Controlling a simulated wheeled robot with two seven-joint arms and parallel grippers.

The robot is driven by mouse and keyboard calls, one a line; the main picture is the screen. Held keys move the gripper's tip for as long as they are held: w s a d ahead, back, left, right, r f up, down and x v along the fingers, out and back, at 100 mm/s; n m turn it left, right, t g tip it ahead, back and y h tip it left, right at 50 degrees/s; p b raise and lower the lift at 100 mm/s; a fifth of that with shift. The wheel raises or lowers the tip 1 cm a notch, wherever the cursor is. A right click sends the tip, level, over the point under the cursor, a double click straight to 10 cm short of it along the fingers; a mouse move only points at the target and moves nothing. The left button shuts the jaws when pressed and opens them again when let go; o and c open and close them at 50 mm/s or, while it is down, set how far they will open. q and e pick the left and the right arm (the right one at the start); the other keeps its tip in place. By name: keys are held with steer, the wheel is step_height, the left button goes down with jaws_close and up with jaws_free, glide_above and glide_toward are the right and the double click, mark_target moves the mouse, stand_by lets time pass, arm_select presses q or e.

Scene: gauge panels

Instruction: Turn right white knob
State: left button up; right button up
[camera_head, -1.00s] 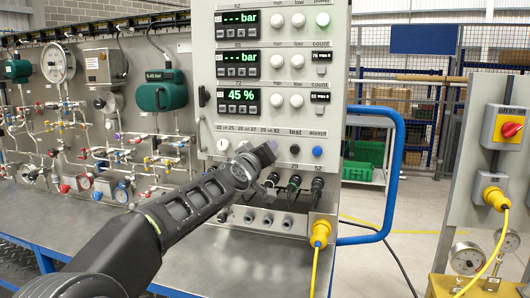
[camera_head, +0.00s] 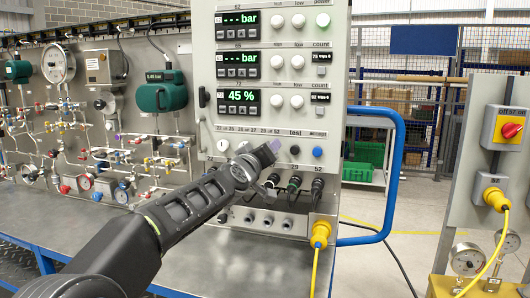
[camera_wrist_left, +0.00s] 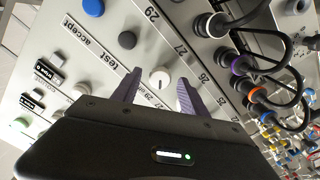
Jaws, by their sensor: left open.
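A white knob (camera_wrist_left: 159,78) with a dark mark sits on the grey panel face in the left wrist view. It lies between and slightly beyond the purple fingertips of my left gripper (camera_wrist_left: 156,86), which is open. I cannot tell whether the fingers touch it. In the head view my left gripper (camera_head: 272,148) is at the lower part of the panel (camera_head: 205,65), left of the black and blue buttons, and seems to hide this knob. Another white knob (camera_head: 222,145) shows to its left. My right gripper is not in view.
Several white knobs (camera_head: 297,62) and displays (camera_head: 238,97) fill the upper panel. A blue button (camera_head: 317,152) and black plugs (camera_head: 294,184) are close to my left gripper. A yellow cable (camera_head: 319,245) hangs at the right. The bench top (camera_head: 240,265) is clear in front.

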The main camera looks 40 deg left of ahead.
arm_select(q)
steer(key=v, duration=0.7)
steer(key=shift+s+d+p, duration=0.15)
steer(key=shift+s+p, duration=0.15)
steer(key=shift+s, duration=0.05)
